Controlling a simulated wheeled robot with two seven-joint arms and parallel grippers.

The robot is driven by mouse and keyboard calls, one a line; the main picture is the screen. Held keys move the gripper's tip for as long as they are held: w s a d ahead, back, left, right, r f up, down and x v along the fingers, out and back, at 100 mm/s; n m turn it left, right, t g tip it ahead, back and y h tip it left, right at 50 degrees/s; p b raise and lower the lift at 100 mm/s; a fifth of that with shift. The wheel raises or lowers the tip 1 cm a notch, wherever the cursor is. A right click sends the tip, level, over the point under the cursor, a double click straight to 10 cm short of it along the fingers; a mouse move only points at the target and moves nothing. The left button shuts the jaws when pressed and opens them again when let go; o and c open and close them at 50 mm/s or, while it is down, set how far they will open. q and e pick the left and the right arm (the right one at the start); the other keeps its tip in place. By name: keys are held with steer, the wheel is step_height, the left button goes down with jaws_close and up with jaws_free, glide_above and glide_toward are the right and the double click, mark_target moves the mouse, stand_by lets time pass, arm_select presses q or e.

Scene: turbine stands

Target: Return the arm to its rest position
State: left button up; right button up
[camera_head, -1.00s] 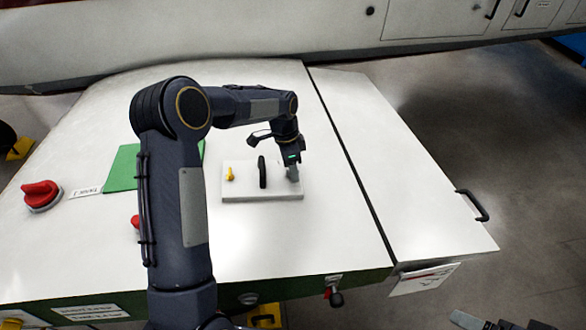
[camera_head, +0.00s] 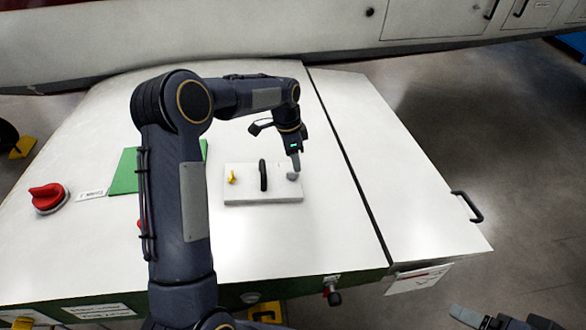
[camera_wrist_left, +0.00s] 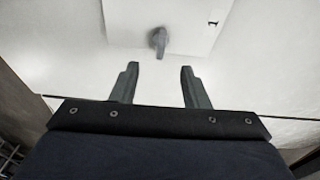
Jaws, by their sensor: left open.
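My left gripper (camera_head: 296,164) hangs fingers down over the right end of a white block (camera_head: 245,198) on the white stand top. In the left wrist view the two fingers (camera_wrist_left: 160,75) are apart with nothing between them. A grey knob (camera_wrist_left: 158,40) on the block sits just beyond the fingertips; it also shows in the head view (camera_head: 292,176). My left arm (camera_head: 180,200) rises from the bottom left and bends over the stand. My right gripper (camera_head: 500,322) shows only partly at the bottom right edge, and its opening cannot be judged.
The block also carries a black upright handle (camera_head: 263,175) and a yellow knob (camera_head: 232,177). A black handle (camera_head: 468,206) juts from the stand's right edge. Grey floor lies clear at right.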

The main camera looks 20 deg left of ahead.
stand_by(0.4)
arm_select(q)
steer(key=s+r+n+t+b, duration=0.25)
steer(key=s+r+n, duration=0.35)
steer(key=s+r, duration=0.8)
steer(key=s+d+f+n+t, duration=0.1)
steer(key=s+n, duration=0.1)
steer(key=s, duration=0.4)
steer(key=s+d+f+n+t+h, duration=0.1)
steer(key=s+f+n, duration=0.1)
steer(key=s, duration=0.4)
steer(key=s+d+f+n+t+h, duration=0.1)
steer(key=s+d+f+n, duration=0.1)
steer(key=s, duration=0.5)
steer(key=shift+n+b, duration=0.3)
steer(key=shift+n, duration=0.1)
steer(key=shift+s, duration=0.2)
